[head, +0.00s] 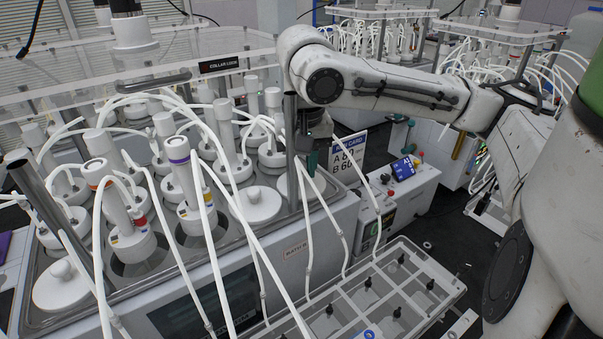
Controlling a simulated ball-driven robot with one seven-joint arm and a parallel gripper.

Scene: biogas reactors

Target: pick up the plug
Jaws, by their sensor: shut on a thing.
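My gripper (309,150) hangs at the end of my arm, above the right end of the reactor bath, just right of an upright metal post. The post and white tubes cover part of it. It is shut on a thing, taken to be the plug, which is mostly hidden. A small dark teal piece shows at the jaws, and I cannot tell whether it is the plug or part of a finger. Whether the held thing touches anything below is not clear.
The water bath (330,228) holds several white reactors with looping tubes. A white lid (258,204) sits near the gripper. A clear shelf (150,72) spans above. A gridded tray (440,283) with black-topped bottles stands in front. A control box (405,185) and sign (347,160) are right.

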